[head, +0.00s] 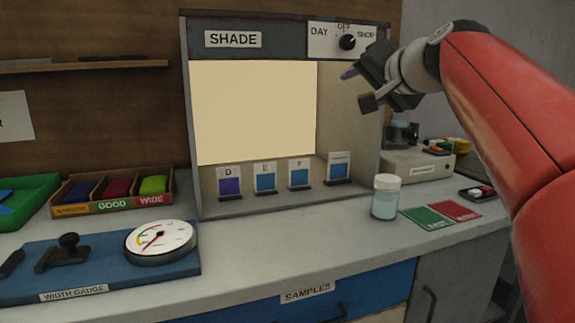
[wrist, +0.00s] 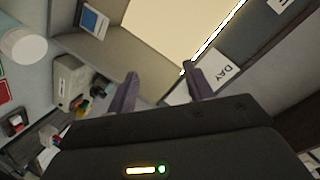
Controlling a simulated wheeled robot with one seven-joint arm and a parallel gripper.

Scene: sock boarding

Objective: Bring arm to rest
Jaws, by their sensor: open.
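My red arm comes in from the right in the head view. My gripper (head: 357,88) is raised in front of the upper right of the shade booth (head: 382,130), just below the knob (head: 347,43) on the DAY/OFF/SHOP panel (head: 320,46). In the wrist view my gripper (wrist: 158,85) shows two purple-grey fingers standing apart. Nothing is between them. The booth's lit panel (wrist: 165,40) and the DAY label (wrist: 222,72) lie beyond the fingers. The knob is not clearly visible in the wrist view.
Sample cards stand in the booth, one marked D (head: 229,183). A lidded jar (head: 385,197) and green and red cards (head: 427,218) sit on the counter to the right. A width gauge (head: 100,262) and a sorting box (head: 115,195) are at left. The front counter is mostly clear.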

